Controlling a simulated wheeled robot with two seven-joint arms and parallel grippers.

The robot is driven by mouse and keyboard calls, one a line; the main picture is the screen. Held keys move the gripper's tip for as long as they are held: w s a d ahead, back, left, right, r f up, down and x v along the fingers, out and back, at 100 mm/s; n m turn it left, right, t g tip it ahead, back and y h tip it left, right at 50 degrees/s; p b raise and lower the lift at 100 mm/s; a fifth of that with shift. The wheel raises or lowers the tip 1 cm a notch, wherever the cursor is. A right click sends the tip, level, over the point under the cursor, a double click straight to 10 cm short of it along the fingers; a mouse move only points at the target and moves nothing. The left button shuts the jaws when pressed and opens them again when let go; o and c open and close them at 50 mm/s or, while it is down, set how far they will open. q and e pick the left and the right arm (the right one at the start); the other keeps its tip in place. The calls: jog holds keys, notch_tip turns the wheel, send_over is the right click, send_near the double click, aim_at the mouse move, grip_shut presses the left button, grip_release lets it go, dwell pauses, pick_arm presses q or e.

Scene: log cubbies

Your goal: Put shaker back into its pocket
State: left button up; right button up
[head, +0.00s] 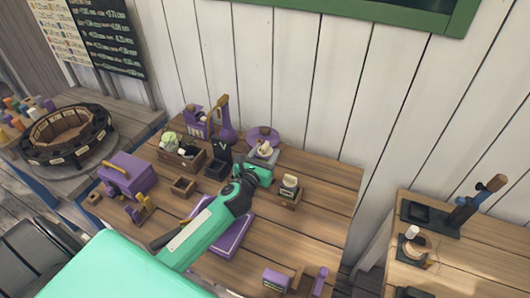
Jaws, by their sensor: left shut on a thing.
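My left arm reaches in from the bottom left over the wooden table, and its dark gripper (246,172) is among the small items at the back. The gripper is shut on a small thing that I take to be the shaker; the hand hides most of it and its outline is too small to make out. A small wooden holder (289,198) with a white-topped item in it stands just right of the gripper. A small open wooden box (184,187) stands to its left and looks empty. I cannot tell which is the shaker's pocket. My right gripper is out of view.
A wooden box with green and white contents (182,153), a purple caddy (197,124) and a grey holder with a pale-topped item (264,152) crowd the back. A purple box (128,174) is at left.

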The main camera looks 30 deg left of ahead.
pick_arm(q)
jog(key=shift+f+b, duration=2.1)
jog(key=shift+f, duration=0.75)
jog(key=shift+p, duration=0.65)
jog(key=shift+s+f+b, duration=0.1)
jog(key=shift+f+b, duration=1.7)
jog(key=shift+f, duration=0.55)
jog(key=o, duration=1.1)
jog(key=shift+o, duration=0.2)
jog(key=shift+f, duration=0.1)
